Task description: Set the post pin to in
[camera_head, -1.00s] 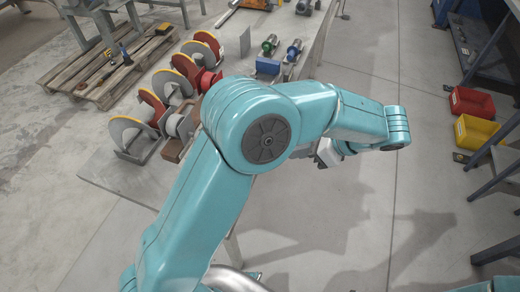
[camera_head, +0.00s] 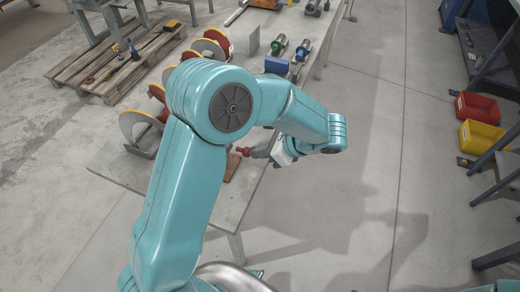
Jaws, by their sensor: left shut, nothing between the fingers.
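My left arm crosses the middle of the view, and its grey-white gripper (camera_head: 258,152) is low over the right edge of the grey table (camera_head: 120,172). Its fingers point left and look shut and empty. A small red part (camera_head: 243,151) shows at the fingertips, above a brown piece (camera_head: 232,167). I cannot tell whether it touches the fingers or whether it is the post pin. The post pin is not clearly seen, and my arm hides much of the table. My right gripper is out of view.
Several auger pieces with red and yellow-edged discs (camera_head: 137,127) stand left of my arm. Blue (camera_head: 303,50) and green (camera_head: 279,44) tools and a blue block (camera_head: 276,66) lie behind. Red (camera_head: 478,107) and yellow (camera_head: 480,137) bins are at right. The floor between is clear.

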